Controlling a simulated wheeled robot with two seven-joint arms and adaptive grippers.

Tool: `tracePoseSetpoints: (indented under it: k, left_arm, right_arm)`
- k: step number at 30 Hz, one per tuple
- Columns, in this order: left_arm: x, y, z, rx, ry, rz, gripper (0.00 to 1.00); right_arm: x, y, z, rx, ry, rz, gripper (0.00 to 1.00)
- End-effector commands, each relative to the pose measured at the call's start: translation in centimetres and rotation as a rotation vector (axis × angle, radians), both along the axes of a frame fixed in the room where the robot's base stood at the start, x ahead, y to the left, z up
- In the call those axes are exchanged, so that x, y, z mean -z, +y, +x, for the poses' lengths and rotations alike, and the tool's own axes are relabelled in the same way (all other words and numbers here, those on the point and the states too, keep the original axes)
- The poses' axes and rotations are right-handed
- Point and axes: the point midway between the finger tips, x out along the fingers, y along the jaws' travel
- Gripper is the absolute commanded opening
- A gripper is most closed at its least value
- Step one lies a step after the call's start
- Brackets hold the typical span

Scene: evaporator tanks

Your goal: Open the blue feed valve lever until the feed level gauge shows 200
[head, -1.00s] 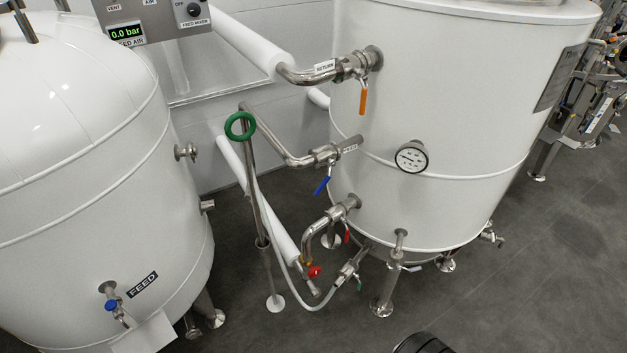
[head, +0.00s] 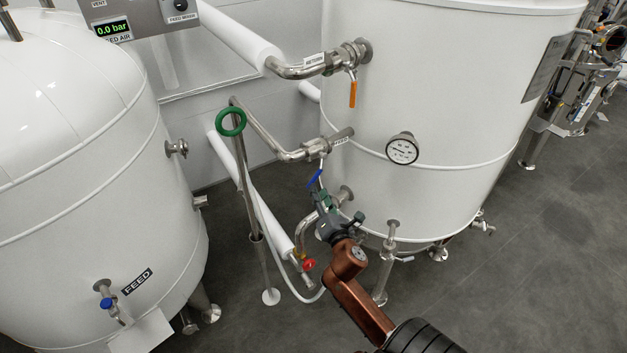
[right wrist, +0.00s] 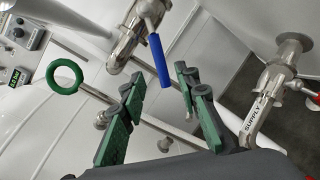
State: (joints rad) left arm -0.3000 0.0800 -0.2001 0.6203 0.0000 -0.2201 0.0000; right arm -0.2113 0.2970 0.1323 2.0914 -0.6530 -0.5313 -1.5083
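The blue feed valve lever (head: 315,178) hangs down at a slant from the steel FEED valve (head: 318,149) on the right-hand tank. In the right wrist view the blue lever (right wrist: 160,62) shows large, between and beyond the fingers. My right gripper (head: 318,197) is just below the lever in the head view. Its green-padded fingers are apart in the right wrist view (right wrist: 158,78), with nothing clamped. Whether a finger touches the lever I cannot tell. No gauge is readable as the feed level gauge. My left gripper is not in view.
An orange RETURN lever (head: 353,94) is above. A red-handled valve (head: 309,265) and a green ring (head: 230,122) are close by. A round dial (head: 402,149) is on the right tank (head: 450,80). The left tank (head: 70,170) carries a FEED label; a display (head: 112,29) reads 0.0 bar.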

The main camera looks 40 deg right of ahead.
Motion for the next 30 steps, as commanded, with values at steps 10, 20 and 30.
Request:
tracePoseSetpoints:
  k: [10, 20, 30]
  left_arm:
    - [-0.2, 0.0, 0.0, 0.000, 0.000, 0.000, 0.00]
    - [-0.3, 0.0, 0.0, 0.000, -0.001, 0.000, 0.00]
    - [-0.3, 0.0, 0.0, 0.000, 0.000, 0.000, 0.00]
  right_arm:
    - [0.0, -2.4, 4.8, 0.000, 0.000, 0.003, 0.29]
    - [0.2, -3.1, 6.4, -0.001, 0.001, 0.005, 0.29]
    - [0.2, -3.1, 6.3, -0.001, 0.001, 0.005, 0.17]
